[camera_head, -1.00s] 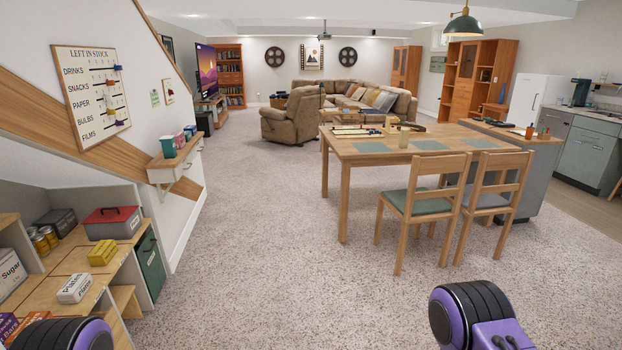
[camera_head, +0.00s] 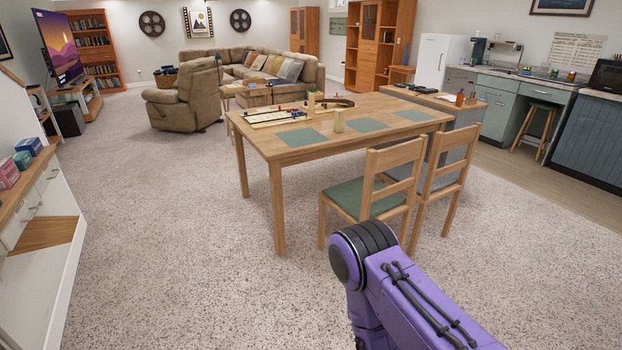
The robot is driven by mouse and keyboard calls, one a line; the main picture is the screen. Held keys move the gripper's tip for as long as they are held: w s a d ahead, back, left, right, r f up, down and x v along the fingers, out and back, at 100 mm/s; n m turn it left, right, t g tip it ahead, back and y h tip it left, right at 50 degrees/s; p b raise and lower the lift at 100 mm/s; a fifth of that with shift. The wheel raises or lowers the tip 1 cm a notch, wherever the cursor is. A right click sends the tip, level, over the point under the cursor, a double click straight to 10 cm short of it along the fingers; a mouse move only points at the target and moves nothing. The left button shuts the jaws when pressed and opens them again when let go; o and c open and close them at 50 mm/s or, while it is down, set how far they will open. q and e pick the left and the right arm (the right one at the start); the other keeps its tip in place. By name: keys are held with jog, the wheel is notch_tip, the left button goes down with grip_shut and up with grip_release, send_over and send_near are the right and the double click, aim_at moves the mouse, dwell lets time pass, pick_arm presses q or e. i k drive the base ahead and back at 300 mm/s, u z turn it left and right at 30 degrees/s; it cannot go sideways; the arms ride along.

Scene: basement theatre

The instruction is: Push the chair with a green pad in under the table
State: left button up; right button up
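The chair with a green pad (camera_head: 358,197) stands at the near long side of the wooden table (camera_head: 352,137). My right arm reaches in from the lower right, in front of the chairs. Its gripper is out of view, and so is my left gripper.
Open carpet (camera_head: 190,240) lies left of the table and in front of the chairs. A shelf unit (camera_head: 35,215) stands along the left wall. A grey cabinet (camera_head: 465,113) is close behind the table's right end. A recliner (camera_head: 183,100) is farther back.

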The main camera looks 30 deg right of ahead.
aim_at(364, 197)
jog(key=z, duration=1.9)
jog(key=i, duration=2.45)
jog(key=u, duration=1.25)
